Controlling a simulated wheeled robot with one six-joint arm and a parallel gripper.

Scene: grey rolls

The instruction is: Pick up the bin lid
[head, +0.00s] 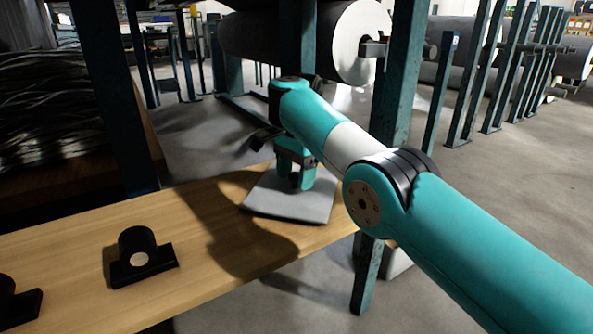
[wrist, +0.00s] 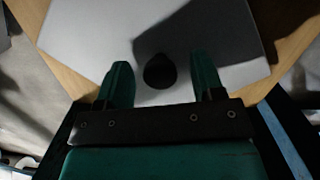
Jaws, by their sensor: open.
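The bin lid (head: 275,203) is a flat grey panel lying on the wooden board near its right end. In the wrist view the lid (wrist: 90,35) fills much of the upper picture, with a round black knob (wrist: 160,71) on it. My gripper (wrist: 162,75) is open, with one green finger on each side of the knob. The fingers look apart from the knob. In the head view my gripper (head: 296,180) points down over the lid, and the knob is hidden behind it. I cannot tell the exact height of the fingertips above the lid.
A black bracket (head: 140,258) stands on the wooden board (head: 60,250) to the left, with another at the left edge. Dark green posts (head: 395,100) rise near my arm. A large grey roll (head: 355,42) hangs behind. Bare board lies between bracket and lid.

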